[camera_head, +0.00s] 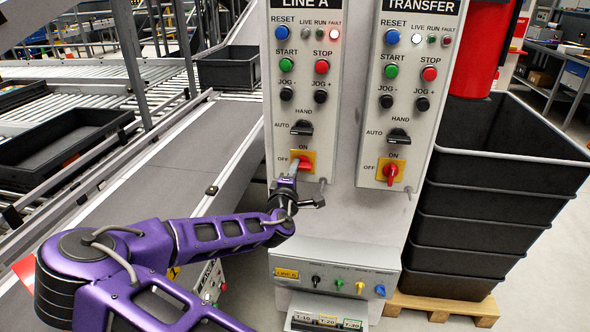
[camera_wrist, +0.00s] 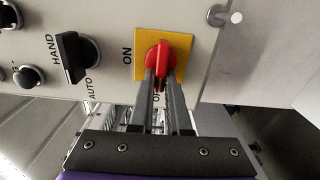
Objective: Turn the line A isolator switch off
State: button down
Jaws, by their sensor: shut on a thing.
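The line A isolator switch (camera_head: 304,161) is a red handle on a yellow plate, low on the line A panel (camera_head: 275,108). ON is printed above it and OFF to its left. The handle lies about sideways, toward OFF. My gripper (camera_head: 293,170) reaches it from below. In the wrist view the red handle (camera_wrist: 160,53) sits between the two dark fingers of my gripper (camera_wrist: 161,78), which are shut on it. The fingers partly hide the OFF label. The line A LIVE lamp looks dark and its FAULT lamp (camera_head: 334,34) glows.
The transfer panel (camera_head: 366,150) stands close at right, with its own red isolator (camera_head: 391,173) upright. A black selector knob (camera_head: 302,128) is just above the line A isolator. A lower box (camera_head: 335,262) has small coloured knobs. Stacked black crates (camera_head: 495,190) stand at right, a conveyor (camera_head: 165,165) at left.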

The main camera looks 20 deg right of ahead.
jog(key=shift+r, duration=0.1)
jog(key=c, duration=0.9)
grip_release()
jog(key=shift+p+v, duration=2.6)
jog(key=shift+v, duration=6.1)
